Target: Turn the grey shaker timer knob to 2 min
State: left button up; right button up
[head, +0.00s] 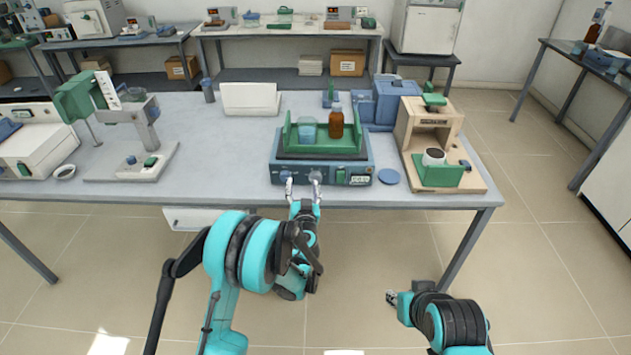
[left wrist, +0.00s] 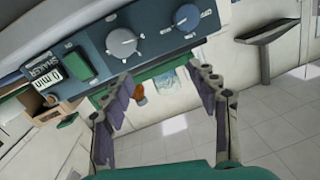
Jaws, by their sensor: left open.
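The blue shaker (head: 322,170) stands at the front edge of the middle table, a green tray on top. In the left wrist view its front panel (left wrist: 150,40) appears tilted, with the grey timer knob (left wrist: 122,42), a blue knob (left wrist: 187,17), a green switch (left wrist: 78,65) and a display (left wrist: 48,78) that seems to read 0 min. My left gripper (head: 302,188) is open and empty in front of the panel, its fingertips near the knobs; the grey knob is not between the fingers (left wrist: 158,76). My right gripper (head: 391,298) is low at the right, away from the table; its opening is unclear.
A beaker (head: 307,129) and a brown bottle (head: 336,121) stand in the green tray. A blue disc (head: 389,177) and a wooden stand (head: 443,150) are to the right. A balance-like device (head: 135,160) is to the left. The floor in front is clear.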

pick_arm(q)
jog(key=m+h, duration=0.1)
jog(key=h, duration=0.1)
send_near(315, 178)
jog(key=w+f, duration=0.1)
jog(key=shift+t, duration=0.3)
jog(key=w, duration=0.2)
jog(key=w+b, duration=0.1)
jog(key=w, duration=0.1)
jog(key=w+b, duration=0.1)
jog(key=w, duration=0.2)
jog(key=shift+d+f, duration=0.2)
jog(key=shift+f, duration=0.1)
jog(key=shift+w+r, duration=0.1)
jog(key=shift+w, duration=0.5)
jog(key=c, duration=1.2)
